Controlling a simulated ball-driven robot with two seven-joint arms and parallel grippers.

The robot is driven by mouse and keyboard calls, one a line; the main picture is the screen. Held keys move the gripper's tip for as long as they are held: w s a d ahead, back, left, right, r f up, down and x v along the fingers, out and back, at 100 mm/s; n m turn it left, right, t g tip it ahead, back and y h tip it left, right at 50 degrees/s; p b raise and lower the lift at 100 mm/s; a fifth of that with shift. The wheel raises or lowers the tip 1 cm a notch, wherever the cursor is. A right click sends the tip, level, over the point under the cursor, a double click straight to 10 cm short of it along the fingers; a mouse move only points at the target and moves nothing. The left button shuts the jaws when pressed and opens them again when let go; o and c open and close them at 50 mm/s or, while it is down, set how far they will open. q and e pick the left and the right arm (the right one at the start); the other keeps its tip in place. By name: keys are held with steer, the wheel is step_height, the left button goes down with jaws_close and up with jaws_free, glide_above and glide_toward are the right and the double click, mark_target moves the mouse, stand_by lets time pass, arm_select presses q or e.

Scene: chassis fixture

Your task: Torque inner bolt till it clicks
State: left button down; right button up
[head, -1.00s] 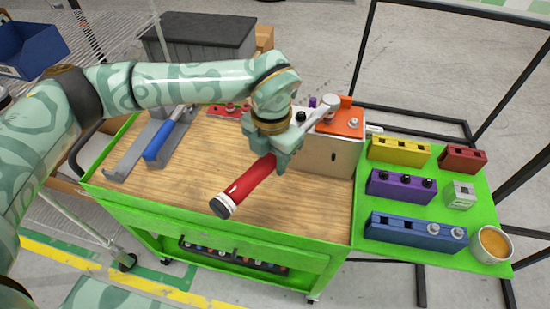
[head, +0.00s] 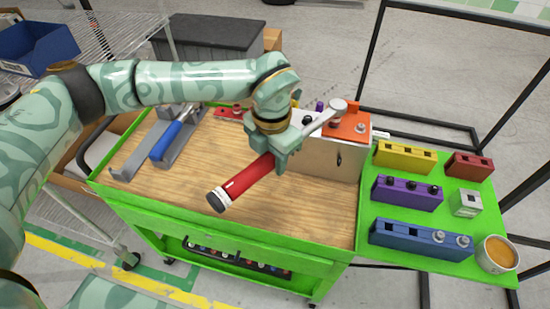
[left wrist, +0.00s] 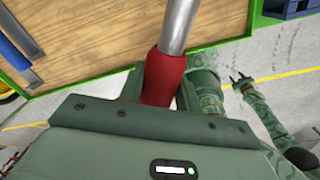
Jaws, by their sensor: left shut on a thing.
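My left gripper (head: 275,148) is shut on the red handle of a torque wrench (head: 245,180). The handle's black and white end points down toward the front left. The silver shaft runs up right to a round head (head: 338,105) over the orange plate (head: 348,128). The head appears to sit over a bolt there, which it hides. Another bolt (head: 361,128) stands uncovered beside it on the plate. In the left wrist view the red handle (left wrist: 163,78) sits between the jaws. There, my right gripper (left wrist: 241,82) shows small, its fingers apart and empty, away from the table.
The orange plate tops a white block (head: 325,160) on the wooden cart top. A blue-handled tool (head: 170,140) lies in a grey holder at left. Yellow (head: 405,156), purple (head: 407,194) and blue (head: 415,239) socket blocks and a cup (head: 497,253) occupy the green side shelf.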

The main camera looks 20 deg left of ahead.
arm_select(q)
steer(key=shift+w+a, duration=0.15)
steer(key=shift+a, duration=0.15)
stand_by(0.4)
steer(key=shift+w+a+m, duration=0.2)
steer(key=shift+a+m, duration=0.05)
steer(key=shift+m, duration=0.05)
steer(key=shift+r+p, duration=0.3)
